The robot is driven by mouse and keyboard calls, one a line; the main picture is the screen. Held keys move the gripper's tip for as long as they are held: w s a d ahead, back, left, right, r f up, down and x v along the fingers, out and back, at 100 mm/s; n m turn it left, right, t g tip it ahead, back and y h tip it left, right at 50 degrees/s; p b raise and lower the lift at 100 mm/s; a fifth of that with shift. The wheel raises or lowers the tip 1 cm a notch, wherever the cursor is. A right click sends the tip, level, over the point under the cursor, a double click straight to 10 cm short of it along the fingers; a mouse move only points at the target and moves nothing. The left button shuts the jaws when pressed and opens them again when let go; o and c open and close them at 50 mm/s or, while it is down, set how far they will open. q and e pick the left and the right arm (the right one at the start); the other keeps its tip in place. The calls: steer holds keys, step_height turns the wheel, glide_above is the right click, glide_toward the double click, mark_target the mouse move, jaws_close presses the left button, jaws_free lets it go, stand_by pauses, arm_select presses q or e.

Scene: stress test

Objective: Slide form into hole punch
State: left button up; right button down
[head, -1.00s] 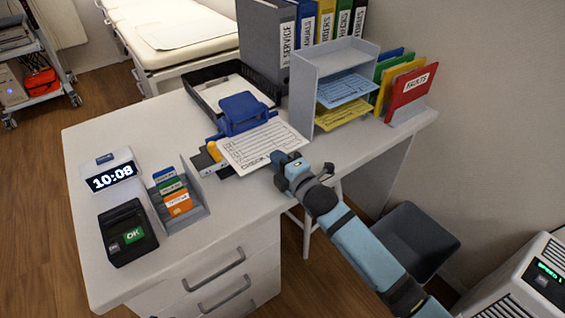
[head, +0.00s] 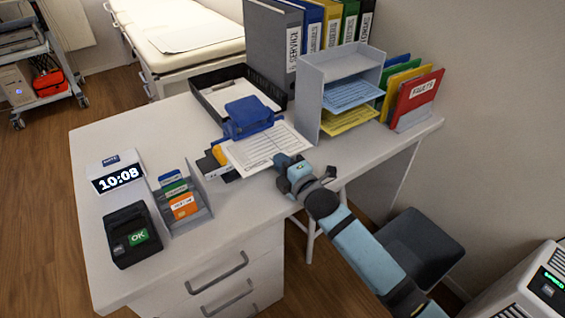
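The white printed form (head: 262,150) lies over the desk in front of the blue hole punch (head: 248,117). Its far edge meets the front of the punch; I cannot tell how deep it sits in the slot. My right gripper (head: 284,163) is at the form's near right corner and appears shut on that edge. The fingertips are small and partly hidden against the paper. My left gripper is not in view.
A black tray (head: 205,94) with a clipboard stands behind the punch. A grey shelf (head: 309,95) is to its right. A yellow and black object (head: 217,156) sits left of the form, partly covered. A card holder (head: 196,216), clock (head: 117,173) and black terminal (head: 130,236) stand at front left.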

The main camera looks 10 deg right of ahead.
steer(key=c, duration=1.8)
jaws_free()
steer(key=shift+w+a, duration=0.1)
steer(key=shift+w, duration=0.15)
steer(key=o, duration=0.5)
arm_select(q)
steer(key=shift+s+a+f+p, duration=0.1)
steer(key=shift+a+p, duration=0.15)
steer(key=shift+p, duration=0.7)
arm_select(e)
steer(key=v, duration=1.3)
steer(key=shift+s+r, duration=0.1)
steer(key=shift+s, duration=0.3)
